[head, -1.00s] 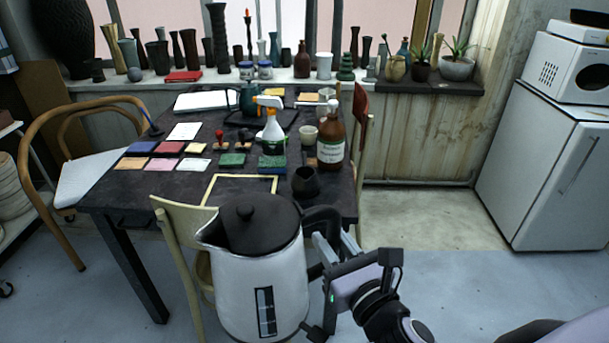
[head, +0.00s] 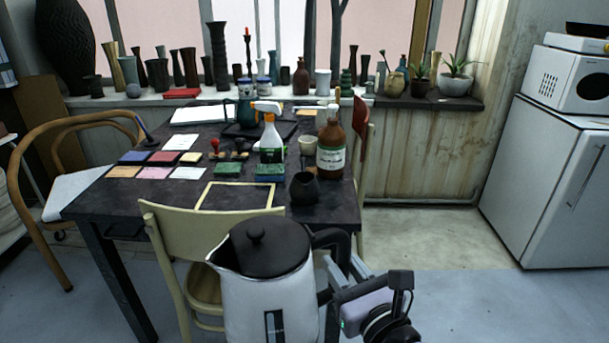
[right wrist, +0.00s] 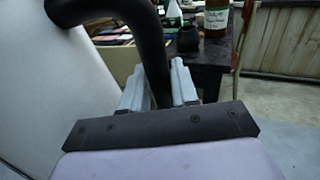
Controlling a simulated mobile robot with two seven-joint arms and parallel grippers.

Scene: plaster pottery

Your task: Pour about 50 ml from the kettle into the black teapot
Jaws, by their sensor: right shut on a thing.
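The kettle (head: 262,295) has a white body, a black lid and a black handle. It is upright in the lower middle of the head view, in front of the table. My right gripper (head: 345,272) is shut on its handle. In the right wrist view, the black handle (right wrist: 150,55) passes between the fingers of my right gripper (right wrist: 160,88), with the white kettle body (right wrist: 35,90) at left. A small dark pot (head: 304,188), which looks like the black teapot, stands near the table's front right corner, beyond the kettle. Its inside cannot be seen. My left gripper is out of view.
A brown bottle (head: 331,146) and a pale cup (head: 308,143) stand behind the dark pot. A spray bottle (head: 271,145), sponges and a yellow frame (head: 234,187) are on the table (head: 140,200). A cream chair (head: 190,228) stands between kettle and table.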

